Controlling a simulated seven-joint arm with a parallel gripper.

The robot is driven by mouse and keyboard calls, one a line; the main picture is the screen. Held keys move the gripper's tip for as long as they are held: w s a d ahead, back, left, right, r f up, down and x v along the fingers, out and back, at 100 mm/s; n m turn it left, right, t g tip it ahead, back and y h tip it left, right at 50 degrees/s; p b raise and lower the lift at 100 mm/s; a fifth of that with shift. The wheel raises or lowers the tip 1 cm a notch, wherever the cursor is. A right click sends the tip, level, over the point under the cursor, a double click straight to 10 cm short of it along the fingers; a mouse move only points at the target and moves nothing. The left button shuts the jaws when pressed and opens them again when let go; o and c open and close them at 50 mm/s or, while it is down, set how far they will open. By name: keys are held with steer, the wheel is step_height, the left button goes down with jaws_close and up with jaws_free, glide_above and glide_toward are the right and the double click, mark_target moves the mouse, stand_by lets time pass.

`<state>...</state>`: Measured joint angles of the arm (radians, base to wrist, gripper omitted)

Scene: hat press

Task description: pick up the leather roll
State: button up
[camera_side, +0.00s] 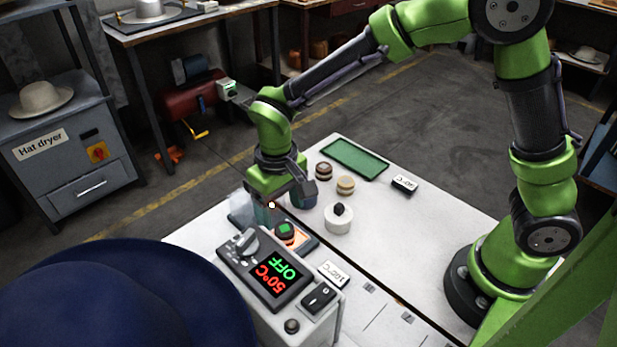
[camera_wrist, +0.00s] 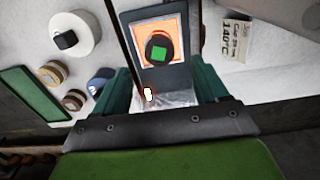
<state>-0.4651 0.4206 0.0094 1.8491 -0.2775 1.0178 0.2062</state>
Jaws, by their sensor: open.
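Two banded rolls stand on the white table: a brown-and-cream one (camera_side: 323,171) and a tan one (camera_side: 345,185). In the wrist view the brown roll (camera_wrist: 74,99) and tan roll (camera_wrist: 53,72) are at left. I cannot tell for certain which is leather. A blue roll (camera_side: 304,199) beside them is partly hidden by my gripper; it also shows in the wrist view (camera_wrist: 100,82). My gripper (camera_side: 282,207) is open and empty, pointing down near the orange plate, left of the rolls. Its two green fingers are spread in the wrist view (camera_wrist: 163,88).
A dark round piece with a green square (camera_wrist: 160,48) sits on the orange plate (camera_wrist: 177,20). A white disc with black knob (camera_side: 338,220), a green tray (camera_side: 353,158) and a control box (camera_side: 262,270) stand nearby. A blue hat (camera_side: 120,295) fills the lower left.

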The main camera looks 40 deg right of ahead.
mark_target(284, 228)
steer(key=f, duration=0.5)
steer(key=shift+s, duration=0.2)
steer(key=shift+c, duration=0.5)
steer(key=c, duration=1.1)
steer(key=shift+r, duration=0.15)
